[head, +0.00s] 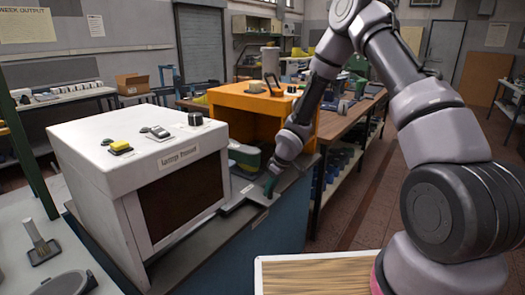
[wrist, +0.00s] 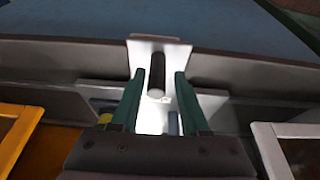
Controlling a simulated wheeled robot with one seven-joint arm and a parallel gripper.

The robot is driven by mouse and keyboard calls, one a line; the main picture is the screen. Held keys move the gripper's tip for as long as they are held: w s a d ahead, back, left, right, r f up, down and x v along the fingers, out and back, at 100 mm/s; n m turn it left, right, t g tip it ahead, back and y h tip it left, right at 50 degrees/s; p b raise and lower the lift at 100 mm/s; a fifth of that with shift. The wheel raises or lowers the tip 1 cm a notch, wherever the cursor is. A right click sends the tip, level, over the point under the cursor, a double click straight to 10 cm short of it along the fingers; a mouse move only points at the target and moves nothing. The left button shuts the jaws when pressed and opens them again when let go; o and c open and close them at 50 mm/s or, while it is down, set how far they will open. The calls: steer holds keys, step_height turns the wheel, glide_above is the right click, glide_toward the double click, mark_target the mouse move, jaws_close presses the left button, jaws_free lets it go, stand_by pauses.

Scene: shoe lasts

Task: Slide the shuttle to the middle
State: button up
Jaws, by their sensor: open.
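The shuttle appears to be a pale metal plate (head: 262,196) on the bench ledge between the white lamp hood (head: 125,165) and the orange hood (head: 250,103). In the wrist view the plate (wrist: 172,50) carries a dark upright handle (wrist: 156,72) with a pale end. My gripper (head: 269,187) is low over the plate in the head view. In the wrist view its green fingers (wrist: 160,75) are open, one on each side of the handle, with gaps visible. My gripper hides part of the plate; whether the fingertips touch it I cannot tell.
A green rounded object (head: 244,154) sits behind the plate, between the hoods. The lamp hood has knobs and a yellow button on top. A dark rail (wrist: 240,72) runs across the wrist view. A wooden-topped surface (head: 315,275) is at the front.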

steer(key=shift+w+d, duration=0.1)
steer(key=shift+r, duration=0.1)
steer(key=v, duration=0.7)
steer(key=shift+r, duration=0.35)
steer(key=shift+d, duration=0.2)
